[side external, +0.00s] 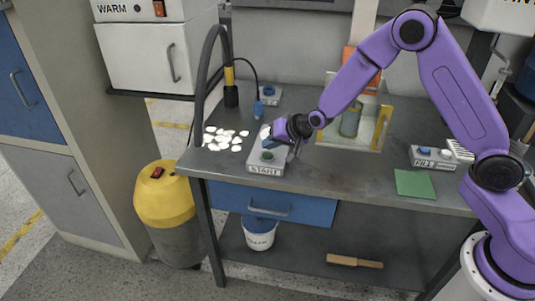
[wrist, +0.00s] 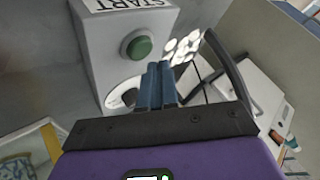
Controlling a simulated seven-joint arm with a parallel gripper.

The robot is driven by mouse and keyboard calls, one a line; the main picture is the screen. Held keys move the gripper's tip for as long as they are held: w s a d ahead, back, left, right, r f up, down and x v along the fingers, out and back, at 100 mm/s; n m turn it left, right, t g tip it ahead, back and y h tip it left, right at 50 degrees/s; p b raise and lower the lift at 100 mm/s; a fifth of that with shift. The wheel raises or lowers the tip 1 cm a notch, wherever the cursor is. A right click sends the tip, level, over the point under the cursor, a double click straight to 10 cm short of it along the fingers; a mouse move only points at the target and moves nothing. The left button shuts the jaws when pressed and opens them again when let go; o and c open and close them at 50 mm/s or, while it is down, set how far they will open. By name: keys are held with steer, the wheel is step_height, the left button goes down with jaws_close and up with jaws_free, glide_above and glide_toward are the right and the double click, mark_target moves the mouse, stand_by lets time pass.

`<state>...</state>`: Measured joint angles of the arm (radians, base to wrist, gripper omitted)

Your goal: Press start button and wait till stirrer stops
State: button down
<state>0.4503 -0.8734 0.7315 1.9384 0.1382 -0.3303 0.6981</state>
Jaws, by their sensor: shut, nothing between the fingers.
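A grey box labelled START (side external: 265,168) stands near the front left of the bench. Its round green button shows clearly in the wrist view (wrist: 139,47). My gripper (side external: 268,141) is shut and empty, just above the back part of the box. In the wrist view its blue fingertips (wrist: 158,68) are together, to the right of and below the green button, apart from it as far as I can tell. A round white part of the box (wrist: 122,97) is partly behind the fingers.
A small box with a blue knob (side external: 268,94) is behind. A green pad (side external: 414,184) and a button box (side external: 433,157) lie at right. The front middle of the bench is clear.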

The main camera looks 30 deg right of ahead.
mark_target(271, 155)
steer(key=shift+f, duration=0.15)
steer(key=shift+f, duration=0.3)
steer(key=shift+f, duration=0.45)
stand_by(0.8)
steer(key=shift+r, duration=0.85)
steer(key=shift+r, duration=2.55)
